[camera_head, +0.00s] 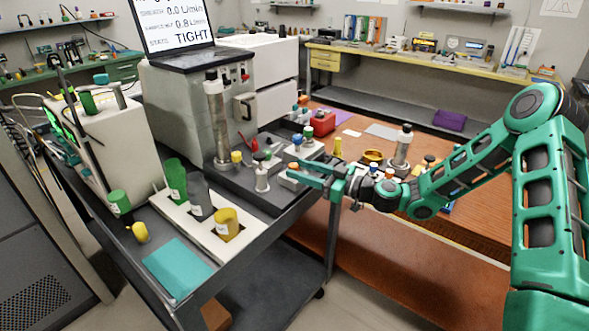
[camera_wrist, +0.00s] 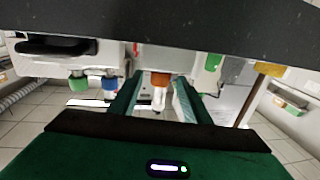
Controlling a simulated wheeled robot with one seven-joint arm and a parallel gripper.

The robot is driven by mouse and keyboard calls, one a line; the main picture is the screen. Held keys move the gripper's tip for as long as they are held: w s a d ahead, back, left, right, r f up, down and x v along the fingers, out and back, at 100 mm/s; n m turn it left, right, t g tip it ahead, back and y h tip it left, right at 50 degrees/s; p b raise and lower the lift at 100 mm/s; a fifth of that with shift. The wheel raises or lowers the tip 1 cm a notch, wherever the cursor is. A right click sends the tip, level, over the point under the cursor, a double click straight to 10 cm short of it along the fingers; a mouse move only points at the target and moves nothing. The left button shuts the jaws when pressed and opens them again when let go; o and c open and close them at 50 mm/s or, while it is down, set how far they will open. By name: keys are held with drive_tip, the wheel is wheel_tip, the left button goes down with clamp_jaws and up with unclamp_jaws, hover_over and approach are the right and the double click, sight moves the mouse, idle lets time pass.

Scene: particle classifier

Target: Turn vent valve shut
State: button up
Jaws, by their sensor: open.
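My gripper (camera_head: 296,174) reaches left over the right edge of the dark cart. Its green fingers are apart in the wrist view (camera_wrist: 158,88). A valve with an orange-brown knob (camera_wrist: 160,79) and a pale stem shows between them, with no clear contact. An orange knob (camera_head: 295,166) also shows by the fingertips in the head view. A green knob (camera_wrist: 78,84) and a blue knob (camera_wrist: 109,83) sit beside it in the wrist view. No label tells which is the vent valve, and its exact handle angle is unclear.
A metal column (camera_head: 216,125) and a grey instrument box (camera_head: 190,100) stand left of my gripper. A screen (camera_head: 172,27) reads "TIGHT". A wooden bench (camera_head: 455,185) lies right.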

drive_tip(key=shift+x, duration=1.45)
